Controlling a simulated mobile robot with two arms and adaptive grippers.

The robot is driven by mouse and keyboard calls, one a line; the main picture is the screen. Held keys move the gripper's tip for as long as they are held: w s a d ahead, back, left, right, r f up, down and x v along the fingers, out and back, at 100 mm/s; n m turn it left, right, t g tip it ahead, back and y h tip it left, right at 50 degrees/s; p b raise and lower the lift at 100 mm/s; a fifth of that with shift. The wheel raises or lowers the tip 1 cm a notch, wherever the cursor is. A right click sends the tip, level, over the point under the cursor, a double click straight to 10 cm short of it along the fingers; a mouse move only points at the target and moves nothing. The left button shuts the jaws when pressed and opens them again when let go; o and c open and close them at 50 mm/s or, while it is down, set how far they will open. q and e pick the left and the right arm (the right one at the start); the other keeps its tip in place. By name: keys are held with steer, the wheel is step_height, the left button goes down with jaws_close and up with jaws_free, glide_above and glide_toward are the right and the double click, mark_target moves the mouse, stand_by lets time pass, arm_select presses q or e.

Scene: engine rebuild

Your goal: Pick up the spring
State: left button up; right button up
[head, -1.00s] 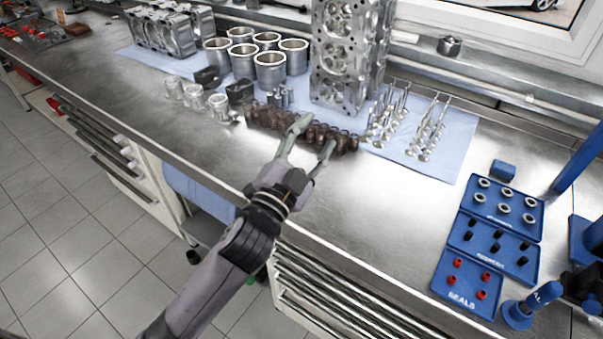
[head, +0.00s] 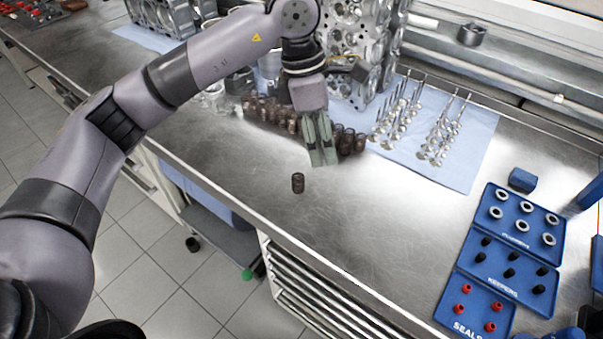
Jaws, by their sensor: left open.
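A single dark brown coil spring (head: 298,183) stands upright and alone on the bare steel bench. A row of several similar dark springs (head: 270,112) stands behind it, partly hidden by my left gripper. My left gripper (head: 322,158) points down over the bench, behind and a little to the right of the lone spring in the picture. Its two greenish fingers are open with nothing visible between them, and it is apart from the lone spring. My right gripper is not in view.
Valves (head: 440,130) stand on a blue cloth to the right of the springs. A cylinder head (head: 352,40) and metal cylinders are behind my arm. Blue trays (head: 475,298) with rings, keepers and seals lie at right.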

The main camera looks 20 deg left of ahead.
arm_select(q)
steer(key=w+a+r+y, duration=0.2)
steer(key=a+y, duration=0.1)
steer(key=a, duration=0.3)
steer(key=p, duration=0.3)
glide_above(297, 178)
steer(key=s, duration=0.1)
step_height(297, 178, down, 11)
steer(key=shift+s+a+f+n+t, duration=0.2)
steer(key=shift+f+n+t, duration=0.1)
steer(key=shift+f+n, duration=0.1)
steer(key=shift+d+f+p, duration=0.15)
steer(key=shift+f+p, duration=0.3)
steer(key=shift+p, duration=0.2)
steer(key=f, duration=0.1)
steer(key=f+p, duration=0.1)
steer(key=f, duration=0.1)
steer(key=shift+w+d+f+p, duration=0.15)
steer(key=shift+d+f+p, duration=0.1)
steer(key=shift+f+p, duration=0.1)
steer(key=shift+f, duration=0.4)
jaws_close()
